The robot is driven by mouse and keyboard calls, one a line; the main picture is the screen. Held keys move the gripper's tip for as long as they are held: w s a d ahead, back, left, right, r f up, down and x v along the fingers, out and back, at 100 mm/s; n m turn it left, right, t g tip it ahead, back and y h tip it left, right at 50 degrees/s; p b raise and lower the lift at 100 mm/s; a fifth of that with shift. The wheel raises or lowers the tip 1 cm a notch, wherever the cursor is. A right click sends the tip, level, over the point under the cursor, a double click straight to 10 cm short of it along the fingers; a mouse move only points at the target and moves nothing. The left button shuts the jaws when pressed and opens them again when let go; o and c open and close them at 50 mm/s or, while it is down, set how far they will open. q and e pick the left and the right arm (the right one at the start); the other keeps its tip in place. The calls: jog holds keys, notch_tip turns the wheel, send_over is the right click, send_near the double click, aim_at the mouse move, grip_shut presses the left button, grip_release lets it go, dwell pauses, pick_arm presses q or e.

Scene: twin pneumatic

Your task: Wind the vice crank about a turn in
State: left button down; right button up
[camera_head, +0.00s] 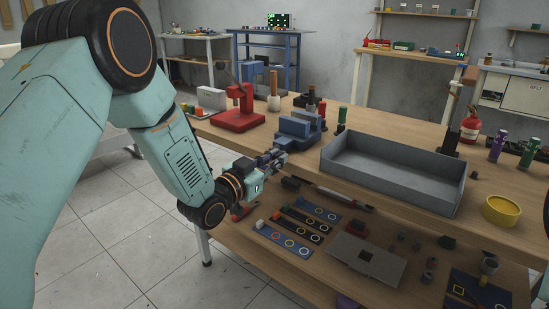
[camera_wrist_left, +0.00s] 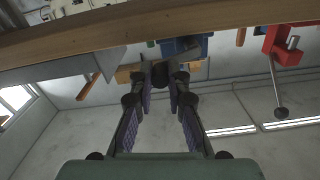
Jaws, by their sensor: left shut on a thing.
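The blue vice (camera_head: 298,127) stands at the front edge of the wooden workbench, left of the grey tray. In the left wrist view the blue vice (camera_wrist_left: 186,46) shows beyond my fingertips, under the bench edge in that picture. My left gripper (camera_head: 277,158) reaches in from the left to the front of the vice. In the wrist view its fingers (camera_wrist_left: 160,73) are closed in at the tips on a small part at the vice's front. I take this to be the crank, mostly hidden by the fingers. My right gripper is not in view.
A large grey tray (camera_head: 395,170) lies right of the vice. A red press (camera_head: 238,112) stands to its left. A yellow bowl (camera_head: 502,211) is at the right. Below, a lower shelf (camera_head: 285,262) holds dark strips and small parts. The floor at left is clear.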

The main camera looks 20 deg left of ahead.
pick_arm(q)
jog(key=shift+a+r+n+p, duration=0.1)
jog(key=shift+r+n+p, duration=0.2)
jog(key=shift+n, duration=0.3)
jog(key=c, duration=1.3)
grip_release()
jog(key=shift+s, duration=0.1)
jog(key=shift+v, duration=5.9)
